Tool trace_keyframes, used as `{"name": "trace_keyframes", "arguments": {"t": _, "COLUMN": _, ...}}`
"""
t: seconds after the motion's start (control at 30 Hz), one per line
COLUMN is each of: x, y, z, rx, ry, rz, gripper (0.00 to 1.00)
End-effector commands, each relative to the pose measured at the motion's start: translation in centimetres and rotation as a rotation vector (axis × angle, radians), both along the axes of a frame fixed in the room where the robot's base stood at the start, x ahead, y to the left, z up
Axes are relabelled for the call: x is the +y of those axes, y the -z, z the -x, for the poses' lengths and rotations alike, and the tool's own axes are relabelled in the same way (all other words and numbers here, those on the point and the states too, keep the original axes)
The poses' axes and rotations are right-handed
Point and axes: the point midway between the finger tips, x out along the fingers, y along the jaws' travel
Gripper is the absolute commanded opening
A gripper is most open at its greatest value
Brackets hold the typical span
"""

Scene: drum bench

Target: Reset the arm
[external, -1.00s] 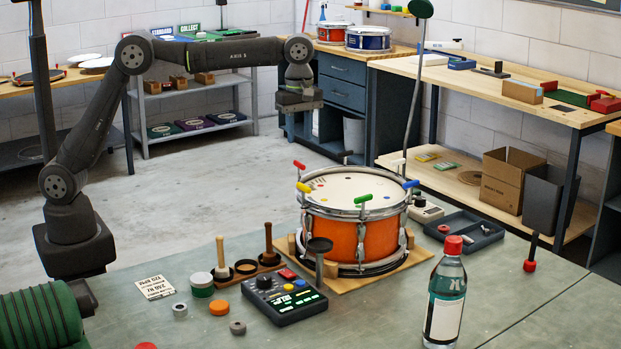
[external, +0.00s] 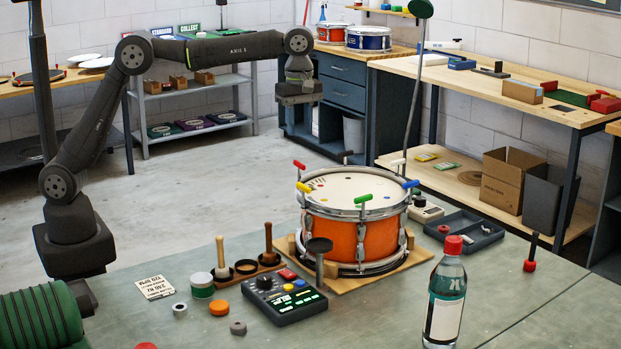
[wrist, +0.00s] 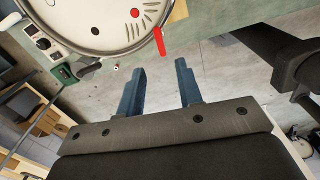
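My gripper (external: 299,99) hangs at the end of my raised, outstretched arm, above the floor behind the bench. In the wrist view its two blue fingers (wrist: 160,88) stand apart with nothing between them, and only floor shows in the gap. The orange drum (external: 352,235) stands on a wooden board on the bench, to the right of and below my gripper. Part of its white head shows at the top of the wrist view (wrist: 98,22), apart from the fingers.
A clear bottle with a red cap (external: 444,300) stands at the bench's front. A control box (external: 284,297), wooden-handled tools (external: 268,243) and a dark tray (external: 463,230) lie around the drum. A tall thin stand (external: 413,95) rises behind the drum. Space around my gripper is clear.

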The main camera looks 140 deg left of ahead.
Motion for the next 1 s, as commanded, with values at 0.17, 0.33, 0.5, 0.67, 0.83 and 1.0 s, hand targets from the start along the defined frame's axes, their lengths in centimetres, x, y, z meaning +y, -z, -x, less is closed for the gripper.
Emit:
{"name": "trace_keyframes", "arguments": {"t": 0.17, "x": -0.1, "y": 3.7, "z": 0.1, "rx": 0.002, "ry": 0.0, "rz": 0.003, "gripper": 0.33}}
{"name": "trace_keyframes", "arguments": {"t": 0.33, "x": 0.0, "y": 7.1, "z": 0.1, "rx": 0.002, "ry": 0.0, "rz": 0.002, "gripper": 0.33}}
{"name": "trace_keyframes", "arguments": {"t": 0.5, "x": -0.1, "y": 10.5, "z": 0.1, "rx": 0.002, "ry": 0.0, "rz": 0.002, "gripper": 0.33}}
{"name": "trace_keyframes", "arguments": {"t": 0.67, "x": 0.0, "y": 10.7, "z": 0.0, "rx": 0.0, "ry": 0.111, "rz": -0.002, "gripper": 0.33}}
{"name": "trace_keyframes", "arguments": {"t": 0.83, "x": 0.0, "y": 10.7, "z": 0.0, "rx": 0.0, "ry": 0.248, "rz": -0.001, "gripper": 0.33}}
{"name": "trace_keyframes", "arguments": {"t": 1.0, "x": 0.0, "y": 10.7, "z": 0.0, "rx": 0.0, "ry": 0.384, "rz": -0.001, "gripper": 0.33}}
